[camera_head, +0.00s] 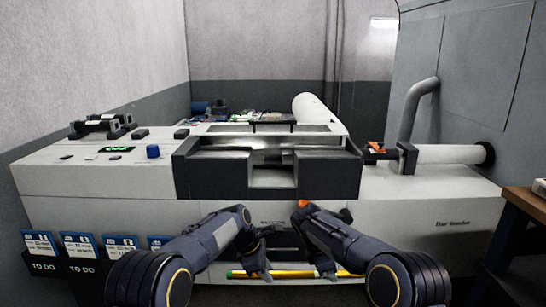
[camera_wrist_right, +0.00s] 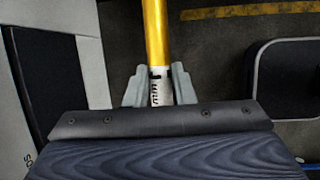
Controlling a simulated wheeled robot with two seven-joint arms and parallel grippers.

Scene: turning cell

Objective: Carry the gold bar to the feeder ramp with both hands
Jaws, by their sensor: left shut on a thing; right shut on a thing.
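The gold bar (camera_head: 295,274) is held level, low in front of the white machine, running left to right. Its left end looks greenish in the head view. My left gripper (camera_head: 262,270) is shut on the bar left of its middle. My right gripper (camera_head: 329,270) is shut on it further right; in the right wrist view the fingers (camera_wrist_right: 159,88) close around a white, printed band on the bar (camera_wrist_right: 155,32). The machine's right part (camera_head: 430,215) carries lettering that seems to read "Bar feeder". I cannot tell which part is the feeder ramp.
The white machine (camera_head: 90,180) spans the view ahead, with a dark recessed opening (camera_head: 270,178) in its middle. Blue-and-white cards (camera_head: 80,246) marked "TO DO" hang at the left. A wooden bench (camera_head: 525,203) stands at the right edge. A yellow floor line (camera_wrist_right: 245,11) shows.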

